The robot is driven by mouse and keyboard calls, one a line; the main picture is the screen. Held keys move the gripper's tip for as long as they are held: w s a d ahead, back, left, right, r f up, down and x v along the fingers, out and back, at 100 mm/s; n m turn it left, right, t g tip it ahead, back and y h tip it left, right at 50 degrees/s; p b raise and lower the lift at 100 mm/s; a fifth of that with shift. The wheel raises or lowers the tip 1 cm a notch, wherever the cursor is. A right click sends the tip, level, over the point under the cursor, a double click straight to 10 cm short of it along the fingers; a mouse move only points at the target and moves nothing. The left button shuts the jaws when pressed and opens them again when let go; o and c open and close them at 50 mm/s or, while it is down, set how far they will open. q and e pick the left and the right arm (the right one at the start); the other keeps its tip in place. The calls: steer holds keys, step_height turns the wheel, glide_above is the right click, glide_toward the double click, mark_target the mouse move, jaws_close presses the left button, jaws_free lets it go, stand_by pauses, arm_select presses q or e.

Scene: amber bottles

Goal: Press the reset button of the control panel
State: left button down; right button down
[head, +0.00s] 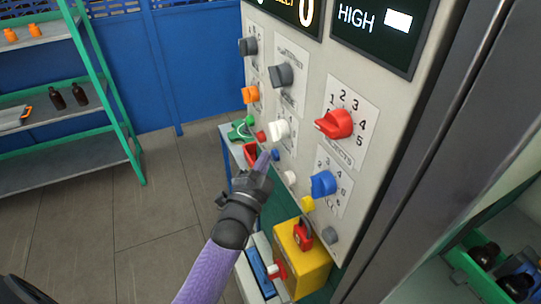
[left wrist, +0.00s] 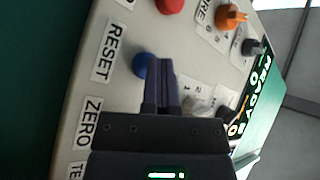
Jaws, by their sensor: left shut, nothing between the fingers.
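The control panel (head: 312,85) is a light grey upright face with knobs and buttons. The reset button (left wrist: 143,66) is a small blue round button beside the RESET label (left wrist: 109,50) in the left wrist view. In the head view the blue button (head: 276,155) sits low on the panel's left side. My left gripper (head: 265,158) is shut and empty, its fingertips just left of the blue button. In the left wrist view its fingers (left wrist: 160,66) reach up to the button's right edge and partly cover it. I cannot tell whether they touch.
A red button (head: 260,136) and a white button (head: 290,177) flank the blue one. A white knob (head: 280,129) is close above. A yellow box with a red padlock (head: 302,235) stands below the panel. A green shelf (head: 110,90) stands at left; the floor between is clear.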

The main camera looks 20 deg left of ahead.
arm_select(q)
steer(key=shift+s+a+p, duration=0.4)
steer(key=shift+s+a, duration=0.1)
steer(key=shift+s, duration=0.15)
steer(key=s+a+p, duration=0.1)
steer(key=s+a, duration=0.2)
steer(key=shift+s+a+p, duration=0.15)
steer(key=shift+s+p, duration=0.15)
steer(key=shift+s, duration=0.1)
stand_by(0.6)
